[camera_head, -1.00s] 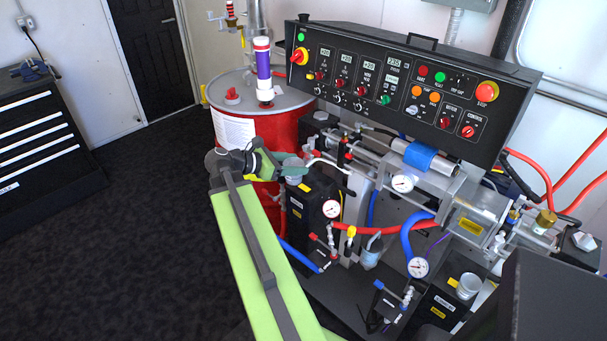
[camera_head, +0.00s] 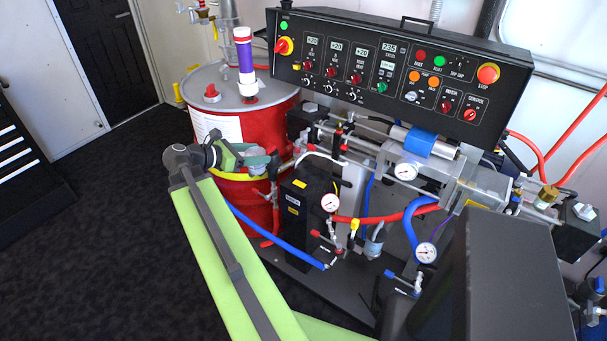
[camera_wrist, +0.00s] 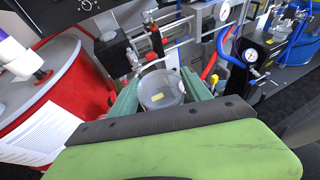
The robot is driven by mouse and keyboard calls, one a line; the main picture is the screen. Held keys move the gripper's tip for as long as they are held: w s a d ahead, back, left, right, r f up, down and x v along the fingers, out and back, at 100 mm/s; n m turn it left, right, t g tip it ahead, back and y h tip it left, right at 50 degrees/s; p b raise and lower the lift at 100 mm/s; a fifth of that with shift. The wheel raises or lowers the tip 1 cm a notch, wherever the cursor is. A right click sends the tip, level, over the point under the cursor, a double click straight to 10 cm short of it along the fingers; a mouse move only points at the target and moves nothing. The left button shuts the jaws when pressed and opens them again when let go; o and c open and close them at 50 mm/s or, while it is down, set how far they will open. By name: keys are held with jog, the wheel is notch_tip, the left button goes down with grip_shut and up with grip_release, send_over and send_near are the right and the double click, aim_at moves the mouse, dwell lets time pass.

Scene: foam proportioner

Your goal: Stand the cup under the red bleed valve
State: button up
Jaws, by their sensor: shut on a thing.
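My gripper (camera_head: 258,158) is shut on a translucent grey cup. In the wrist view the cup (camera_wrist: 160,92) sits upright-looking between the two green fingers, with a small yellow mark on it. In the head view the cup (camera_head: 257,168) is partly hidden by the fingers and is held in the air in front of the red drum. A red-handled valve (camera_head: 318,235), which looks like the red bleed valve, is low on the front of the machine, below a gauge, to the right of and below my gripper. The space directly under it is hard to make out.
The red drum (camera_head: 255,122) stands behind my gripper. A black box (camera_head: 300,213) stands between my gripper and the red-handled valve. A blue hose (camera_head: 275,243) runs low in front of the box. A blue-handled valve (camera_head: 398,279) is farther right. Open floor (camera_head: 110,225) lies left.

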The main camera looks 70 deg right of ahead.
jog(key=s+d+f+b, duration=0.6)
jog(key=s+f+b, duration=0.1)
jog(key=f+b, duration=0.35)
jog(key=s+d+f+b, duration=0.6)
jog(key=s+f+b, duration=0.2)
jog(key=f+b, duration=0.25)
jog(key=p, duration=0.1)
send_over(304, 173)
jog(key=s+a, duration=0.2)
jog(key=a, duration=0.1)
jog(key=shift+w+d+f, duration=0.2)
jog(key=shift+f, duration=0.05)
jog(key=w+d, duration=0.1)
jog(key=d, duration=0.2)
jog(key=shift+w, duration=0.4)
jog(key=shift+f+b, duration=0.9)
jog(key=shift+f, duration=0.05)
jog(key=shift+a+r, duration=0.1)
jog(key=shift+r, duration=0.1)
jog(key=shift+f, duration=0.15)
jog(key=o, duration=1.3)
